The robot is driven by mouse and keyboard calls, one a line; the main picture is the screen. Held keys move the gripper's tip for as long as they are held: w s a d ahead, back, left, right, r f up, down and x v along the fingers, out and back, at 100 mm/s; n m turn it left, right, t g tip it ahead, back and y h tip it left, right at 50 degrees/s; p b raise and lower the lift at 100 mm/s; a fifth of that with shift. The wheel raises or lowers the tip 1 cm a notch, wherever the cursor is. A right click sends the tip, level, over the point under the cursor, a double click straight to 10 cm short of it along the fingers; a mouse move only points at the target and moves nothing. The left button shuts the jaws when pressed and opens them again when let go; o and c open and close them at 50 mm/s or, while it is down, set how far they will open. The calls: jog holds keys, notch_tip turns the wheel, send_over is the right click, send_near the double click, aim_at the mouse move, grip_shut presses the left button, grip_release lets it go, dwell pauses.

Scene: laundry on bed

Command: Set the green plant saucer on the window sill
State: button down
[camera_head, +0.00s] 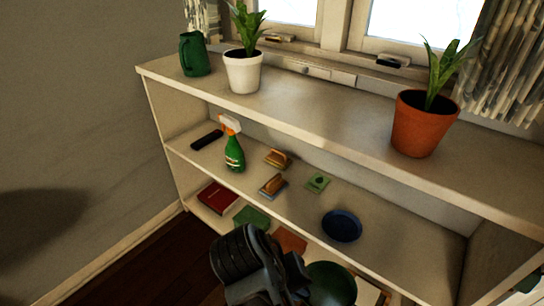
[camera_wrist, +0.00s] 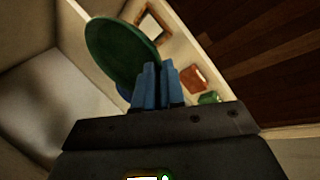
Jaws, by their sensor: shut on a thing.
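The green plant saucer (camera_head: 330,284) is a dark green round dish at the bottom of the head view, in front of the lower shelves. In the wrist view, the saucer (camera_wrist: 118,50) is tilted, its edge at the blue fingertips (camera_wrist: 157,70). My gripper (camera_head: 302,284) is shut on the saucer's edge; the fingertips are hard to make out in the head view. The window sill (camera_head: 310,115) is the long pale top surface under the windows. A terracotta pot (camera_head: 414,128), a white pot (camera_head: 243,74) and a green jug (camera_head: 194,54) stand on it.
Sill space is clear between the two pots. A red book (camera_head: 217,197) lies below. A curtain (camera_head: 505,80) hangs at right.

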jog(key=w+d+r+m+g+p, duration=0.1)
jog(key=w+d+r+m+p, duration=0.1)
jog(key=d+p, duration=0.7)
jog(key=d+r+m, duration=0.1)
jog(key=d, duration=0.6)
jog(key=shift+w+d+r+g, duration=0.15)
jog(key=shift+w+d+g, duration=0.1)
jog(key=shift+w+g, duration=0.05)
jog(key=shift+d+m, duration=0.1)
jog(key=shift+m, duration=0.2)
